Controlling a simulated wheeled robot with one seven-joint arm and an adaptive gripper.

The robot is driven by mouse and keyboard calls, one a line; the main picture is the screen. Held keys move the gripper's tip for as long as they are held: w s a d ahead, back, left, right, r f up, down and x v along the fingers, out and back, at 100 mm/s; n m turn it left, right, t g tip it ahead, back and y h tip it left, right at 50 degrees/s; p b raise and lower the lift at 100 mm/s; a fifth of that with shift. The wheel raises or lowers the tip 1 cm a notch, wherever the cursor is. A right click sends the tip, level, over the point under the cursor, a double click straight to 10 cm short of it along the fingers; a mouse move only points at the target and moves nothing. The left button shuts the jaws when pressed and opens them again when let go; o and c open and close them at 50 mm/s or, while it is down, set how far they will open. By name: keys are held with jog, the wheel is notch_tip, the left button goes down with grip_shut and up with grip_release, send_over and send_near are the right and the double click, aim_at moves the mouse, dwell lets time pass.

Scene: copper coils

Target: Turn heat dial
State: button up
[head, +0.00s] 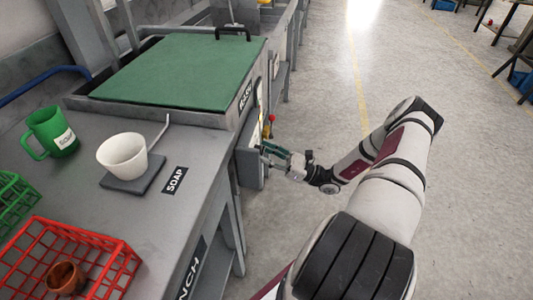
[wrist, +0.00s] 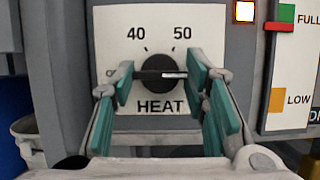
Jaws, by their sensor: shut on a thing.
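The heat dial (wrist: 160,66) is a round black knob on a pale panel (wrist: 108,24). The panel is marked 40 at upper left, 50 at upper right and HEAT below. The dial's bar lies about level, with a light mark on its right part. My gripper (wrist: 163,76) has its green-padded fingers on the left and right of the dial, shut on the ends of the bar. In the head view my gripper (head: 275,152) is at the front of the grey bench unit, and the dial itself is hidden there.
A lit square lamp (wrist: 244,11) and a FULL/LOW gauge (wrist: 292,70) with a red and green marker sit right of the dial. On the bench stand a white cup (head: 122,156), green mug (head: 52,132) and red basket (head: 118,262). The floor on the right is open.

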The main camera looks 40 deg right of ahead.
jog(key=shift+f+h, duration=0.1)
jog(key=shift+h, duration=0.2)
jog(key=o, duration=1.2)
jog(key=shift+c, duration=0.2)
jog(key=v, duration=1.2)
